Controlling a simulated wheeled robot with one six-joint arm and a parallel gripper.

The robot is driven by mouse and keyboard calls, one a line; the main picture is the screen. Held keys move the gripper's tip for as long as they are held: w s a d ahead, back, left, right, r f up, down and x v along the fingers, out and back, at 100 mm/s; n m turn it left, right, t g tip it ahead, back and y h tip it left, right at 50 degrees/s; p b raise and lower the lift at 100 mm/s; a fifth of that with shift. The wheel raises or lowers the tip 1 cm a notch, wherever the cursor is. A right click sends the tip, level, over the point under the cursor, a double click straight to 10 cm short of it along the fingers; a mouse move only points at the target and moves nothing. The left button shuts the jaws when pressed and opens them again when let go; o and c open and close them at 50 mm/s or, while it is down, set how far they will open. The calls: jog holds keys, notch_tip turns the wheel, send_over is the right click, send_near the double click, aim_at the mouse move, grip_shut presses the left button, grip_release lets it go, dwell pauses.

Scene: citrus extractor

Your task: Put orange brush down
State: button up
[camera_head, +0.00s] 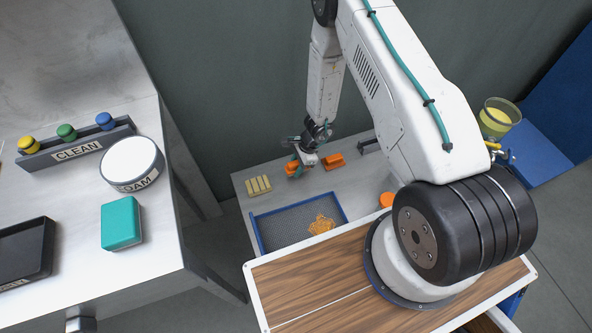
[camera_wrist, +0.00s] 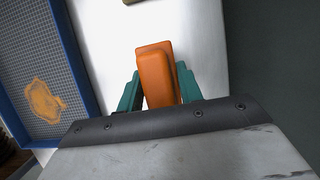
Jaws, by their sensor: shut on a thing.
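The orange brush (camera_wrist: 155,75) is between the teal fingers of my gripper (camera_wrist: 159,80) in the wrist view, with its smooth orange top toward the camera. Its bristles are hidden. In the head view my gripper (camera_head: 303,160) is at the back of the low pale table, shut on the brush (camera_head: 292,168), which is partly covered by the fingers. I cannot tell whether the brush touches the tabletop. A second orange object (camera_head: 333,161) lies just right of my gripper, apart from it.
A blue-rimmed mesh tray (camera_head: 257,232) holding orange pulp (camera_head: 321,224) lies in front of my gripper. Pale yellow blocks (camera_head: 258,185) stand to the left. A dark rack (camera_head: 368,146) is at the right. Pale tabletop (camera_wrist: 105,50) is bare between tray and brush.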

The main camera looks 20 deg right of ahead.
jog(key=shift+f, duration=1.25)
jog(key=shift+f, duration=0.1)
jog(key=o, duration=1)
jog(key=shift+o, duration=0.2)
